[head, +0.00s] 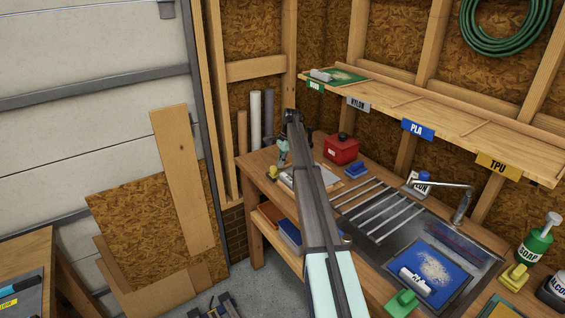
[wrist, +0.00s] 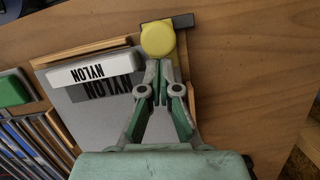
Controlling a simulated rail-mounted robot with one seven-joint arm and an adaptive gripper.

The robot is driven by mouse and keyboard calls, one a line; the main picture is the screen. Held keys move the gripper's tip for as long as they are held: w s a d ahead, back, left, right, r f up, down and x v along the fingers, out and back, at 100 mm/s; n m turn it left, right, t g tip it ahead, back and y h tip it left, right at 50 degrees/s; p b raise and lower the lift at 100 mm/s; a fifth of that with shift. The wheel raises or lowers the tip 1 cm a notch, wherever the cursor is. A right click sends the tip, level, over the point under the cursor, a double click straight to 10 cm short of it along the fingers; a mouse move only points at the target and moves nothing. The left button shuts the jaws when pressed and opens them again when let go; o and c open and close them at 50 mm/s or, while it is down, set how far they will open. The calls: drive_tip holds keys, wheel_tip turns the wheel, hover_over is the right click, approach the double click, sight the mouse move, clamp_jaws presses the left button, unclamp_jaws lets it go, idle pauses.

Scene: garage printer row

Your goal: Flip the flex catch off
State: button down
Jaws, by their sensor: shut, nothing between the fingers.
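No part is labelled as the flex catch. A yellow round knob (wrist: 158,38) with a dark bar (wrist: 183,20) beside it sits at the corner of a wood-edged grey plate (wrist: 85,118) in the wrist view. The knob also shows in the head view (head: 273,171), at the far left of the bench. A white block marked NYLON (wrist: 92,68) lies on the plate. My gripper (wrist: 158,72) is shut and empty, its fingertips just short of the knob in the picture; I cannot tell whether they touch it. It shows small in the head view (head: 283,157).
A red box (head: 341,149) stands right of my gripper on the bench (head: 258,160). A metal drying rack (head: 380,210) and a sink with a blue plate (head: 436,266) lie nearer. A labelled shelf (head: 450,120) hangs above. Bare wood lies right of the knob in the wrist view.

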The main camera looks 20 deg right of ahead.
sight(272, 169)
drive_tip(key=shift+s+a+b, duration=0.25)
drive_tip(key=shift+a, duration=0.95)
drive_tip(key=shift+s+a+b, duration=0.2)
drive_tip(key=shift+a, duration=1.1)
drive_tip(key=shift+d, duration=0.55)
drive_tip(key=d, duration=0.3)
drive_tip(key=shift+w+d+r+p, duration=0.1)
drive_tip(key=shift+w+r+p, duration=0.05)
drive_tip(key=shift+p, duration=0.2)
drive_tip(key=b+v, duration=0.3)
drive_tip(key=v, duration=0.7)
drive_tip(key=shift+b, duration=0.3)
